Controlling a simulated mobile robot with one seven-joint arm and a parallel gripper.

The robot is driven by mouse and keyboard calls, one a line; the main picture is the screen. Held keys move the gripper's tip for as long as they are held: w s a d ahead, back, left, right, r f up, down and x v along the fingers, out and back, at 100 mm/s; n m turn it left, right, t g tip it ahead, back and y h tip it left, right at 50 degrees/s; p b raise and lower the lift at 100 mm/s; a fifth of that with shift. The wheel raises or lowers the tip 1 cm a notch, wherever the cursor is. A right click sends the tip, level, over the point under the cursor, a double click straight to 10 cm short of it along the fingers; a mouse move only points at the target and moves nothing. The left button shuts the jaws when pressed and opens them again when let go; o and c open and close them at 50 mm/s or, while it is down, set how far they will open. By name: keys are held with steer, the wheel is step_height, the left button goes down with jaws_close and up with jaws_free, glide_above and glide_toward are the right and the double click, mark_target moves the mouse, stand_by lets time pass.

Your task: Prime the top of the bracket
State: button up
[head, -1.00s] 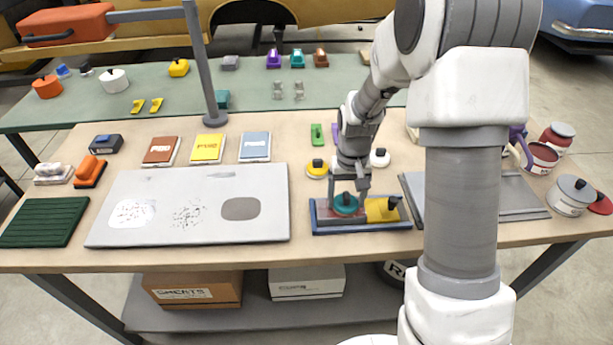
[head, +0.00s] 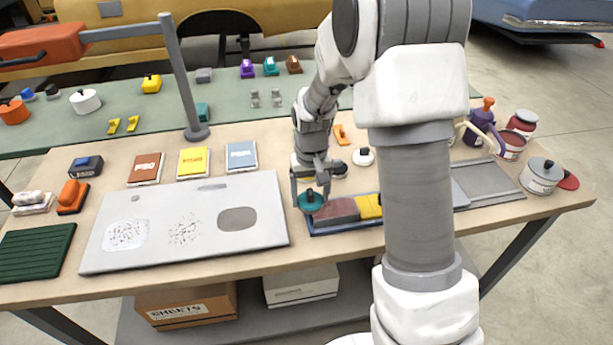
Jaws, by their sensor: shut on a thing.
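My gripper (head: 311,190) is shut on a teal round pad (head: 312,203) with a dark knob. The tray holds a dull red block (head: 340,210) and a yellow block (head: 369,206). The grey panel (head: 165,210) lies flat, with a white patch (head: 125,235), a scratched patch (head: 185,230) and a darker grey patch (head: 237,218). Two small grey pieces (head: 254,98) stand on the back green table; I cannot tell whether either is the bracket.
Brown, yellow and blue packs (head: 194,162) lie behind the panel. A grey lamp-like post (head: 180,80) rises at the back. Paint cans (head: 541,176) and a grey tray (head: 488,182) are at the right. My arm hides part of the table.

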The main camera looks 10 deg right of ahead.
steer(key=shift+s+r+p, duration=0.1)
steer(key=shift+r+p, duration=1.7)
steer(key=shift+r, duration=1)
steer(key=shift+d, duration=0.1)
